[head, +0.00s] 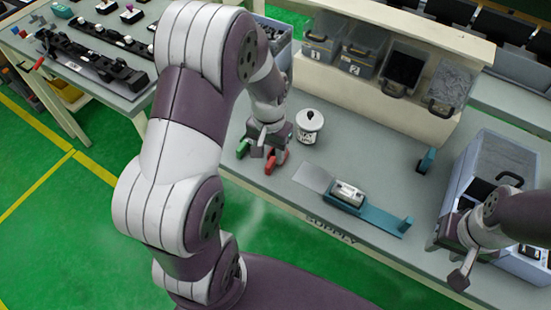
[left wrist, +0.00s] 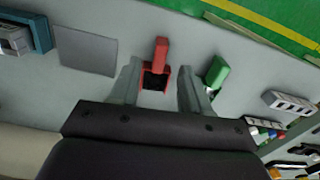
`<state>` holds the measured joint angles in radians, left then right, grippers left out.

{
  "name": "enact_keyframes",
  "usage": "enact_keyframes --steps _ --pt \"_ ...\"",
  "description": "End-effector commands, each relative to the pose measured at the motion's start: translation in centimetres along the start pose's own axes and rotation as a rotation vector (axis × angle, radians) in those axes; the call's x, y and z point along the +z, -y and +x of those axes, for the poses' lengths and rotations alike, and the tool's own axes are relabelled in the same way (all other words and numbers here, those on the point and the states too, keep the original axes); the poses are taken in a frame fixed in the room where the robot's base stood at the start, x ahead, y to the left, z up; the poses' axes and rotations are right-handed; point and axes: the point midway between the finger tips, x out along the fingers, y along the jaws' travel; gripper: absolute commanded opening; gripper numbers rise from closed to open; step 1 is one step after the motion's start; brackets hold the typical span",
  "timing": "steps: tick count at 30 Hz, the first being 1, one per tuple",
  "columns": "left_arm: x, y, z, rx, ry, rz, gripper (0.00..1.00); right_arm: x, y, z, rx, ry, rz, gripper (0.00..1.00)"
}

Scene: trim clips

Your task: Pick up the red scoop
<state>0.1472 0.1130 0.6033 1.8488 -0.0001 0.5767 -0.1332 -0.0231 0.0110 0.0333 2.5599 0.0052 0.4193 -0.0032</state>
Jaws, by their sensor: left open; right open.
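The red scoop (head: 278,161) lies on the grey table, below my left gripper (head: 266,147) in the head view, partly hidden by it. In the left wrist view the red scoop (left wrist: 161,52) lies between the two open fingers of my left gripper (left wrist: 160,72), its handle pointing to the top of the picture and its dark-looking bowl nearer the palm. I cannot tell whether the fingers touch it. A green scoop (head: 243,148) lies just left of the gripper; it also shows right of the fingers in the left wrist view (left wrist: 217,70). My right gripper (head: 452,257) is open and empty at the right.
A white lidded canister (head: 310,128) stands close behind the left gripper. A teal fixture (head: 388,221) holding a white part and a grey plate (head: 313,177) lie to the right. Clear bins (head: 330,42) stand at the back. A grey crate (head: 491,168) is beside the right gripper.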

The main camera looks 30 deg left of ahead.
Motion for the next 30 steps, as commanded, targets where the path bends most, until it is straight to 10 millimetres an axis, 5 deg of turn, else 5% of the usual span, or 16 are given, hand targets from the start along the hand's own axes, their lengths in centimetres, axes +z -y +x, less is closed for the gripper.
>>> enact_keyframes --steps 7,15,16,20,30 --pt "0.1 0.0 4.3 0.0 0.003 0.0 0.47 -0.1 0.0 -0.6 0.0 0.0 0.0 0.43" --pt "0.0 0.0 5.1 0.0 -0.001 0.0 0.47 -0.1 0.0 -0.6 0.0 0.0 0.0 0.43" --pt "0.0 0.0 5.1 0.0 -0.001 0.0 0.44 -0.1 0.0 -0.6 0.0 0.0 0.0 0.43" --pt "0.0 0.0 5.1 0.0 0.0 0.0 0.01 -0.1 0.0 -0.6 0.0 0.0 0.0 0.43" --pt "0.0 0.0 5.0 0.0 -0.001 -0.001 0.0 -0.1 0.0 -0.6 0.0 0.0 0.0 0.43"
